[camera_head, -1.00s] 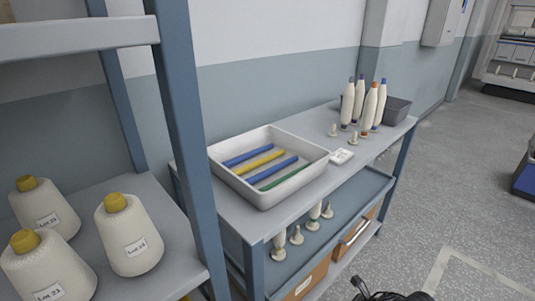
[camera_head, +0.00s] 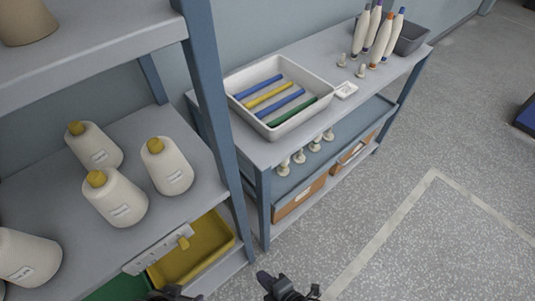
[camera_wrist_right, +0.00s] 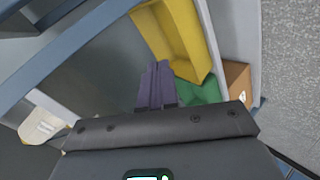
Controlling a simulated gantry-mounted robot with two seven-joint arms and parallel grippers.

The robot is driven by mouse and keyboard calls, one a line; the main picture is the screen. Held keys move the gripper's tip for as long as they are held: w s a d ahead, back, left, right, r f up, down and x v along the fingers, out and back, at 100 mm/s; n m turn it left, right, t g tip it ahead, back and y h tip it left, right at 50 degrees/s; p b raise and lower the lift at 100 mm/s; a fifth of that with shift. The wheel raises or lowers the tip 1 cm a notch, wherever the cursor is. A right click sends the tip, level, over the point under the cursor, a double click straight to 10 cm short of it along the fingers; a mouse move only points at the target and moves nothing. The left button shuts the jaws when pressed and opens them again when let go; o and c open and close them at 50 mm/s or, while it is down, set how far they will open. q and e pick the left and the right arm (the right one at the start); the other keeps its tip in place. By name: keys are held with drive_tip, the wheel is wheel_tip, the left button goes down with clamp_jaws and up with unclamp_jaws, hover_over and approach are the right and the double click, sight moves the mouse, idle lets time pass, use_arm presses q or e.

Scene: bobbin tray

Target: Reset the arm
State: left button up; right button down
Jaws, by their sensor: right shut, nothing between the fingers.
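My right gripper (camera_head: 266,278) is at the bottom edge of the head view, small and partly cut off, over the floor in front of the shelves. In the right wrist view its purple-grey fingers (camera_wrist_right: 156,86) are together, with nothing between them. Beyond them are a yellow bin (camera_wrist_right: 180,35) and a green bin (camera_wrist_right: 203,91). Another dark part shows at the bottom edge of the head view, too cut off to identify. I cannot make out my left gripper.
White yarn cones (camera_head: 117,199) stand on the left rack, above a yellow bin (camera_head: 195,257). A white tray (camera_head: 300,122) with coloured rods, several tall bobbins and a grey bin (camera_head: 412,38) are on the right shelf unit. Open floor (camera_head: 440,240) lies at right.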

drive_tip(key=s+d+r+m+g+h, duration=0.2)
drive_tip(key=s+d+r+m+h, duration=0.15)
drive_tip(key=d+m, duration=0.75)
drive_tip(key=s+d+r+m+g+h, duration=0.25)
drive_tip(key=d+r+m+h, duration=0.2)
drive_tip(key=d+m, duration=0.65)
use_arm(q)
wheel_tip(320, 180, up, 40)
drive_tip(key=p, duration=3.8)
drive_tip(key=shift+d+p, duration=0.2)
drive_tip(key=shift+p, duration=0.2)
use_arm(e)
wheel_tip(320, 180, up, 38)
drive_tip(key=n, duration=0.1)
drive_tip(key=shift+d+y, duration=0.3)
drive_tip(key=shift+d, duration=0.05)
drive_tip(key=shift+w, duration=0.1)
